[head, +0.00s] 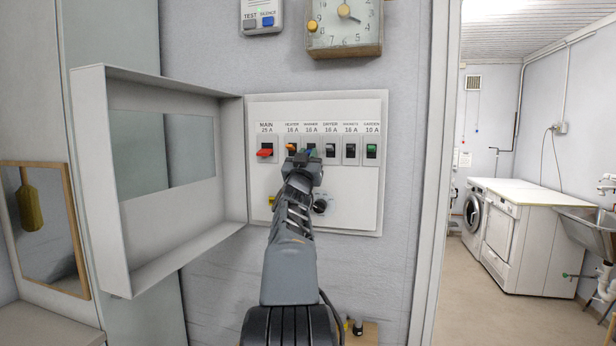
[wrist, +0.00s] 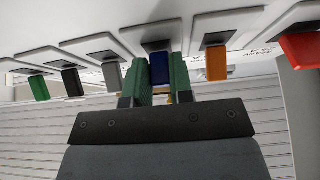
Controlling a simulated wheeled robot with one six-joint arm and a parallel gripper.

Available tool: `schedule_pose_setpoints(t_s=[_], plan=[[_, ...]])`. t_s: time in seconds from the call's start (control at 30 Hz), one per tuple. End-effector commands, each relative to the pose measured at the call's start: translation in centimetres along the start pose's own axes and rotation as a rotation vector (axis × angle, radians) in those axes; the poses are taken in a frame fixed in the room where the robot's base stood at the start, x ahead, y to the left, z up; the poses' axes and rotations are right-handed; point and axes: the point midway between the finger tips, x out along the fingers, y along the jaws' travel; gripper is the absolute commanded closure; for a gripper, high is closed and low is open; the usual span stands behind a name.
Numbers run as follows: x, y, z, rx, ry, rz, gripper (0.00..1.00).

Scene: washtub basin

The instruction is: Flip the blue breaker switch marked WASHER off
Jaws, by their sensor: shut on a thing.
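The blue breaker switch (wrist: 160,69) shows in the wrist view, between the two green finger pads of my gripper (wrist: 163,82). The pads are shut on its lever. In the head view my gripper (head: 303,160) reaches up to the breaker row under the WASHER label and hides most of the blue switch (head: 312,152). Whether its lever is up or down is hard to tell. The orange switch (head: 291,148) is just left of it in the head view. The grey DRYER switch (head: 330,150) is just right of it.
The white breaker panel (head: 360,210) has its box door (head: 115,240) swung open to the left. A red MAIN switch (head: 265,152) is at the row's left end, a green one (head: 371,151) at the right. A black knob (head: 320,206) sits below. Neighbouring switches stand close.

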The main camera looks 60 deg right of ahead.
Motion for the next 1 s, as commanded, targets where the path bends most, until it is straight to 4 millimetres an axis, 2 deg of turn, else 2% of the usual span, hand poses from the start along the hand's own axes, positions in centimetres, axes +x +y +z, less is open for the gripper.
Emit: schedule_pose_setpoints(t_s=[0.03,0.4,0.9,0.93,1.0], plan=[[-0.37,0.01,0.72,-0.001,0.025,0.0,1.0],[-0.1,0.02,0.57,0.0,0.142,0.0,1.0],[0.01,0.04,0.38,0.0,0.156,0.001,1.0],[0.01,0.04,0.38,0.0,0.156,0.001,0.76],[0.01,0.04,0.39,0.0,0.156,0.001,0.69]])
